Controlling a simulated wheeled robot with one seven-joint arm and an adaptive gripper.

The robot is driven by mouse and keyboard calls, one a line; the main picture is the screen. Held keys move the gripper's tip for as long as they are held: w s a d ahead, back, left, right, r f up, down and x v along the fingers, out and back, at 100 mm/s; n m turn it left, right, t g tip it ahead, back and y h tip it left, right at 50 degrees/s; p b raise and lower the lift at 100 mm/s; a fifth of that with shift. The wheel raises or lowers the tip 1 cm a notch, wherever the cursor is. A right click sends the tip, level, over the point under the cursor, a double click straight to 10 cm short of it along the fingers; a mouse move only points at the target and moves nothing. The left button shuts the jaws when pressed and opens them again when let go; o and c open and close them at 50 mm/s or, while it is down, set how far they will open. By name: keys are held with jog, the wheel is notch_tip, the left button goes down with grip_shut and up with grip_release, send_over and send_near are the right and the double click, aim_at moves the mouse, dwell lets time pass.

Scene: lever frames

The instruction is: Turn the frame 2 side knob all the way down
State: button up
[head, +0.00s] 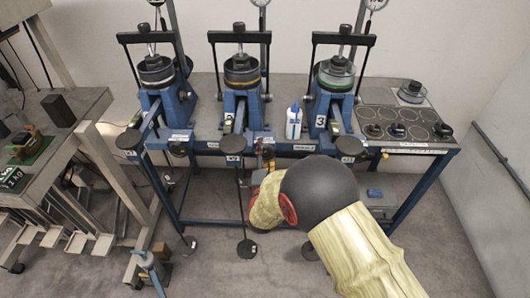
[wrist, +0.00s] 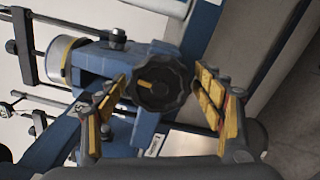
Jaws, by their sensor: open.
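Frame 2 (head: 241,100) is the middle blue lever frame in the head view, with a yellow-banded cylinder on top. Its side knob is hidden or too small to make out there. In the wrist view, a black lobed knob (wrist: 160,84) with a yellow mark sits on the side of a blue frame (wrist: 95,65) with a yellow-banded cylinder. My gripper (wrist: 163,80) is open, with one finger on each side of the knob. I cannot tell whether either fingertip touches it. In the head view my arm hides most of the gripper, which is by frame 2's right side.
Similar blue frames stand left (head: 155,98) and right (head: 333,98) of it on the grey bench. A white-and-blue bottle (head: 293,122) stands between the middle and right frames. Long lever arms with black round ends reach over the bench's front edge. Black weights (head: 397,130) lie at the right.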

jog(key=s+p, duration=0.1)
jog(key=s, duration=0.4)
jog(key=shift+s+a+p, duration=0.15)
jog(key=shift+p, duration=0.25)
jog(key=shift+s, duration=0.3)
jog(key=shift+f, duration=0.1)
